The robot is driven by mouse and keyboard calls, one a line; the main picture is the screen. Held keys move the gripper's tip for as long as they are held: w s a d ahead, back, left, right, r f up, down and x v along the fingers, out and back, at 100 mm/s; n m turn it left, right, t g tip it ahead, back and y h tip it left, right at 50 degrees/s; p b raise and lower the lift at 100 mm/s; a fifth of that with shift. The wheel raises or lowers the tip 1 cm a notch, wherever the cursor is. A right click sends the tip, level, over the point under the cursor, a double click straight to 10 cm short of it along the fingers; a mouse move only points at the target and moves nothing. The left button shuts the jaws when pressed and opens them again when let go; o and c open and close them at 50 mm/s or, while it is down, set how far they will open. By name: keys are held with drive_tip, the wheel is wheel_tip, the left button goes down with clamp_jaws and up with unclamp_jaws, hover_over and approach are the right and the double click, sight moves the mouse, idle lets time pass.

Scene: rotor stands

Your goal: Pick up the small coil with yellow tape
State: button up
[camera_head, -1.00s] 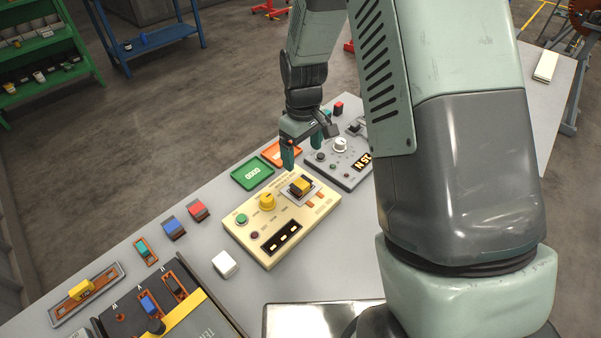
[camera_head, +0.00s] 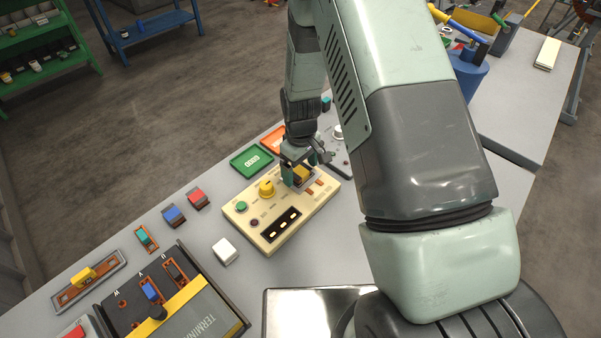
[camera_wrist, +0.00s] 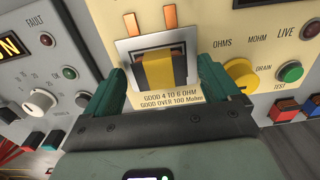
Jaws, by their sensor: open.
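The small coil with yellow tape (camera_head: 302,174) sits on a light metal plate on the cream tester (camera_head: 262,246). In the wrist view the coil (camera_wrist: 160,72) has a dark core with a broad yellow band. My gripper (camera_head: 306,168) is open and low over the tester at the coil. In the wrist view my gripper's (camera_wrist: 158,80) two green fingers stand one on each side of the coil, with a gap to it on both sides. The head view partly hides the coil behind the fingers, and contact with it does not show.
A yellow knob (camera_head: 266,188) stands on the tester left of the coil. A grey panel with a white knob (camera_wrist: 40,101) adjoins the tester. Green (camera_head: 251,161) and orange (camera_head: 273,140) trays lie behind.

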sight(300, 170)
drive_tip(key=c, duration=1.2)
drive_tip(key=shift+r, duration=6.55)
drive_tip(key=shift+c, duration=0.2)
drive_tip(key=shift+a, duration=0.1)
